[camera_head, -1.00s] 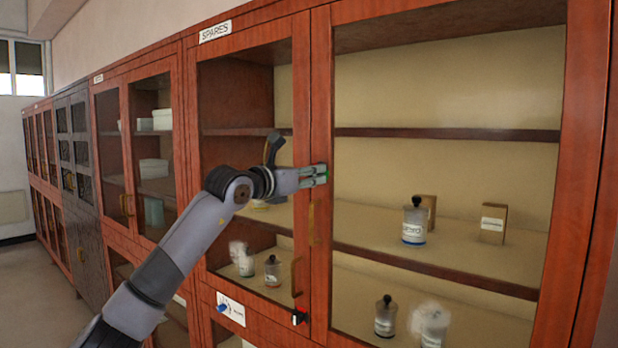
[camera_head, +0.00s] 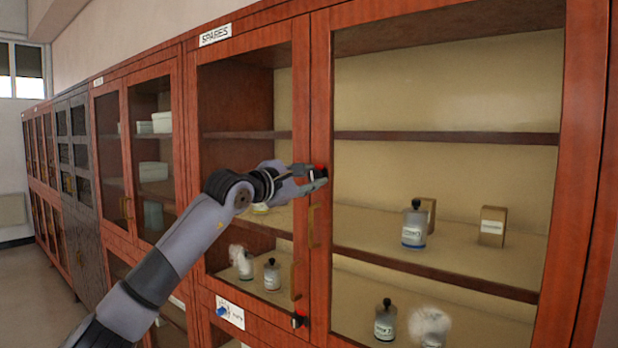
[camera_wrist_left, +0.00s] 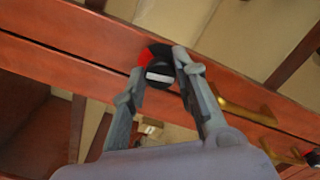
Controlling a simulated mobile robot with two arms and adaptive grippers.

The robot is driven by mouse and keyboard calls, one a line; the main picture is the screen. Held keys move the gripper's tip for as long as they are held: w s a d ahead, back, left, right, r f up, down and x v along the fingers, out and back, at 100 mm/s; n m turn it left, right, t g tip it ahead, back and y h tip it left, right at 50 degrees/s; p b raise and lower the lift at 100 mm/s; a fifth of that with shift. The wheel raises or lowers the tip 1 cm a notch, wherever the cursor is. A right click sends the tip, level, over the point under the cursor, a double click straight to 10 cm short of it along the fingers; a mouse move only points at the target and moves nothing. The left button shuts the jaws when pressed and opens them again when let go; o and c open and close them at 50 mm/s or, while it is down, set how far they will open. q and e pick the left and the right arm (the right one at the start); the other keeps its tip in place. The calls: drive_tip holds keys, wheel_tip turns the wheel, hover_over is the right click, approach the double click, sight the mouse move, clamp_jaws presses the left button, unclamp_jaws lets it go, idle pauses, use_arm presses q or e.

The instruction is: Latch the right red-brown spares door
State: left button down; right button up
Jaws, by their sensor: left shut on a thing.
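The right red-brown spares door (camera_head: 322,90) stands closed in its frame, with glass and a brass handle (camera_head: 312,226). A black latch knob with a red part (camera_head: 319,168) sits on its left stile, above the handle. My left gripper (camera_head: 312,176) is at this knob. In the left wrist view, the fingers (camera_wrist_left: 163,72) are shut on the black and red latch knob (camera_wrist_left: 158,74), one on each side. A pale bar shows across the knob's face. The fingers partly hide the knob in the head view. My right gripper is not in view.
The left spares door (camera_head: 301,100) stands beside it under the SPARES sign (camera_head: 215,33), with its own handle (camera_head: 295,281). A second black and red knob (camera_head: 299,319) sits lower down. Bottles and boxes stand behind the glass. Floor is free at the left.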

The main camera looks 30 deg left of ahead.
use_arm(q)
drive_tip(key=shift+m, duration=1.1)
drive_tip(key=c, duration=1.3)
unclamp_jaws()
drive_tip(key=shift+s, duration=0.1)
drive_tip(key=s, duration=1.1)
drive_tip(key=shift+s+a, duration=0.4)
